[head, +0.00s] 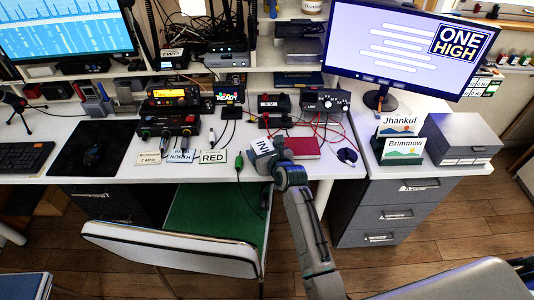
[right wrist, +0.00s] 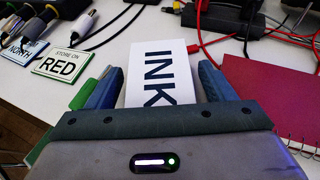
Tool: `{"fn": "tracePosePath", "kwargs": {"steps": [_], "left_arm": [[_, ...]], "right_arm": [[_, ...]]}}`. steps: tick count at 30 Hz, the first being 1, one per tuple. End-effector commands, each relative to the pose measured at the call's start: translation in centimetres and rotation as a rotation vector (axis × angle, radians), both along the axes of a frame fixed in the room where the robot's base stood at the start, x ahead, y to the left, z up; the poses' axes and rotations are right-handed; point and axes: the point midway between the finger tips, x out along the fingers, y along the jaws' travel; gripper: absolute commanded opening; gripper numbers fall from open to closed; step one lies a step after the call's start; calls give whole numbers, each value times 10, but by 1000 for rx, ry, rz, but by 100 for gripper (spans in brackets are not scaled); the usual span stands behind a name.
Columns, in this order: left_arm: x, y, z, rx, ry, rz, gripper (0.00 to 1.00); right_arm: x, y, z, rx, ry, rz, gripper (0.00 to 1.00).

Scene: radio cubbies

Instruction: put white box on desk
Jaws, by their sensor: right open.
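A white box (head: 262,146) marked INK is at the front edge of the white desk (head: 330,165), beside a red notebook. In the right wrist view the white box (right wrist: 160,70) lies between the two blue fingers of my right gripper (right wrist: 158,85). The fingers are apart, with a gap visible on at least the right side of the box. In the head view my right gripper (head: 279,157) reaches over the desk edge, and its wrist hides part of the box. The box's near end is hidden by the gripper body. My left gripper is not in view.
A red notebook (head: 304,147) lies right of the box. A green plug with cable (head: 239,161) and a RED label card (head: 213,156) are to the left. Red and black cables run behind. A green-seated chair (head: 215,215) stands below the front edge.

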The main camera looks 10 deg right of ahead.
Motion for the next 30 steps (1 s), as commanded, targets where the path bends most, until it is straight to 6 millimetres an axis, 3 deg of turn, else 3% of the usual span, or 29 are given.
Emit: {"fn": "tracePosePath", "kwargs": {"steps": [5,18,24,30], "left_arm": [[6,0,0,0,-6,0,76],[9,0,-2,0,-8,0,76],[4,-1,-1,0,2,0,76],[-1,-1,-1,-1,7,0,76]], "right_arm": [[-17,-3,7,1,-1,0,76],[-94,-18,40,1,-1,0,76],[-108,-21,47,2,-2,1,76],[-109,-21,47,1,-1,1,76]]}}
